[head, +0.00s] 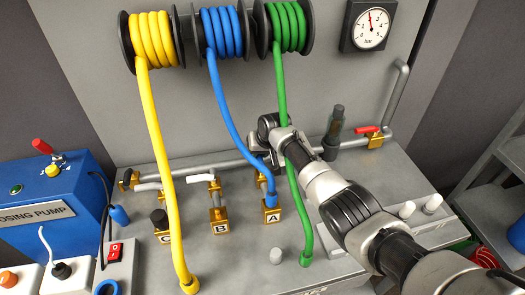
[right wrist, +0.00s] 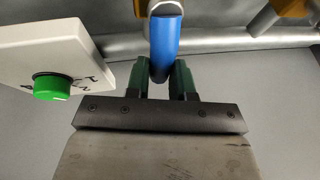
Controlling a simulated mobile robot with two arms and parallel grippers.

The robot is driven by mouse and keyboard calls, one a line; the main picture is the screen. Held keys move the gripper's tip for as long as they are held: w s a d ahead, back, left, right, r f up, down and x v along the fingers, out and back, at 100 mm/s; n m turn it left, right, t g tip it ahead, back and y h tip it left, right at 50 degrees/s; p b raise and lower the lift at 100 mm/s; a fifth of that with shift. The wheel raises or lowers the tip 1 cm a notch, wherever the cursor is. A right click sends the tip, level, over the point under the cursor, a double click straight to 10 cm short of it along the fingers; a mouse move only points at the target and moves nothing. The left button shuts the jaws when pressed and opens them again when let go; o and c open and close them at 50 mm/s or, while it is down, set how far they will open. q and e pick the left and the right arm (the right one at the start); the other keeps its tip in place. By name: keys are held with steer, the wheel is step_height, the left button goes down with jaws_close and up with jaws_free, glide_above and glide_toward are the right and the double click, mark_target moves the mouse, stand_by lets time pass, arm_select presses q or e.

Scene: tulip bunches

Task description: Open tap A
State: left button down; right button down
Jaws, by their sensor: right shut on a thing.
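Tap A (head: 271,215) is a brass fitting marked "A" at the lower middle of the head view. The blue hose (head: 232,105) runs down from its reel to this tap. My right gripper (right wrist: 163,75) reaches in from the right, above and behind tap A; my arm hides its fingertips in the head view. My left gripper is not in view.
Tap B (head: 220,227) and tap C (head: 165,238) stand to the left. The yellow hose (head: 155,135) and green hose (head: 305,215) hang on either side. A grey pipe (head: 235,161) runs behind. A white panel with a green knob (right wrist: 52,87) is close to the gripper.

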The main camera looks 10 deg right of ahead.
stand_by(0.3)
steer(key=c, duration=1)
jaws_free()
steer(key=shift+s+d+r, duration=0.1)
steer(key=shift+r, duration=0.4)
steer(key=v, duration=0.9)
steer(key=shift+s+d+r, duration=0.2)
steer(key=shift+s+r, duration=0.05)
steer(key=shift+r, duration=0.05)
